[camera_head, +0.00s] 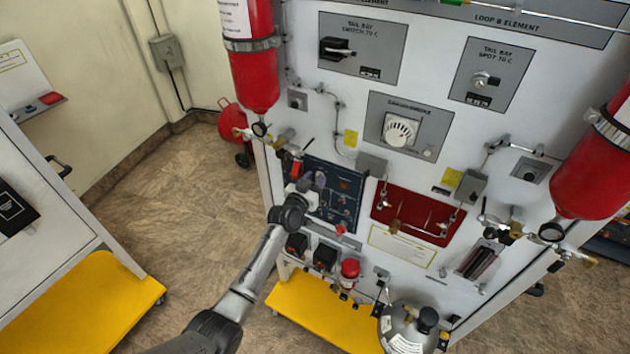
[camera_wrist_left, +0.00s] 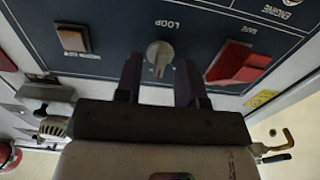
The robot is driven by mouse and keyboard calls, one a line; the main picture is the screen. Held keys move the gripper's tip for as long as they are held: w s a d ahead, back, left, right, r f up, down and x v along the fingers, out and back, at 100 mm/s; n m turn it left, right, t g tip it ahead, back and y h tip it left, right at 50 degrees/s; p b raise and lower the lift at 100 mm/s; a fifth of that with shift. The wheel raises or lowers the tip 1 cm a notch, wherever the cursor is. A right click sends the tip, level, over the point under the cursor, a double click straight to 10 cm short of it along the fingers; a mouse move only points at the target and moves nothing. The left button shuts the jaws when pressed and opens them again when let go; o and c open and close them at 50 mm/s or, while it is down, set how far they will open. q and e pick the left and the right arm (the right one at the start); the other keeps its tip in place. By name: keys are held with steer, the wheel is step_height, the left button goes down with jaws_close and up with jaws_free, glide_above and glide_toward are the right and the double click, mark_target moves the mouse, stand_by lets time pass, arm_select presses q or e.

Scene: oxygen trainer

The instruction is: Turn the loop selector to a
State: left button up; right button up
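The loop selector is a small light grey knob (camera_wrist_left: 159,55) under the word LOOP on a dark panel (camera_wrist_left: 110,18) in the left wrist view. My left gripper (camera_wrist_left: 160,72) is open, with one dark finger on each side of the knob. The knob shows in the gap between the fingertips; I cannot tell whether they touch it. In the head view my left gripper (camera_head: 306,184) is at the left part of the dark blue panel (camera_head: 345,210) and hides the knob there. My right gripper is not in view.
In the left wrist view a red switch (camera_wrist_left: 238,63) marked SAFE is right of the fingers, and a dark reddish switch (camera_wrist_left: 73,38) is left. In the head view a red panel (camera_head: 395,208) is to the right, and red cylinders (camera_head: 253,75) flank the board.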

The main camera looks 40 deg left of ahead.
arm_select(q)
steer(key=shift+w, duration=0.15)
steer(key=shift+c, duration=0.4)
jaws_close()
steer(key=n, duration=0.8)
steer(key=shift+a+n, duration=0.1)
steer(key=shift+n, duration=0.3)
stand_by(0.5)
